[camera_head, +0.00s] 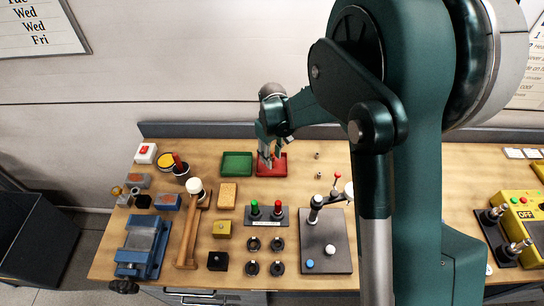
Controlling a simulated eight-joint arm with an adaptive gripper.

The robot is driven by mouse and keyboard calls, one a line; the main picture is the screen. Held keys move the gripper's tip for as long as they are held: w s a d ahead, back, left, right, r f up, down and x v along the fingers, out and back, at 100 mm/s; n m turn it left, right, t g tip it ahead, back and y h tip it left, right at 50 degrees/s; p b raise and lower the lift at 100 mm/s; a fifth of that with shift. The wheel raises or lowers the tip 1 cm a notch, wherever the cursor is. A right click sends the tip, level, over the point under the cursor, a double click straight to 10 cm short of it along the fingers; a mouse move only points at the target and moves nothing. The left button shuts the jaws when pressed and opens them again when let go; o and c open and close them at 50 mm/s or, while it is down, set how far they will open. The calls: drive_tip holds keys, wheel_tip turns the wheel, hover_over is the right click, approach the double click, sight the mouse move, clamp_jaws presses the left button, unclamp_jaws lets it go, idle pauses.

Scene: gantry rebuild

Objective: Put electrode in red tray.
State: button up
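The red tray (280,168) lies near the back of the wooden bench, just right of a green tray. My gripper (271,162) points down over the red tray and hides part of its inside. The fingers are small in this view, and I cannot tell whether they are open, shut or holding something. Two small metallic pieces, one behind (318,155) and one in front (319,174), stand on the bench right of the red tray. They may be electrodes, but they are too small to be sure.
The green tray (237,164) is left of the red tray. In front are a tan block (227,195), a panel with green and red knobs (265,218) and a grey-based lever fixture (327,250). A hammer (190,230) and blue vise (141,247) are left. My arm hides the bench's right-centre.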

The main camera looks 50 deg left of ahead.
drive_tip(key=shift+r, duration=0.2)
wheel_tip(320, 180, up, 12)
idle(0.6)
idle(0.5)
idle(0.4)
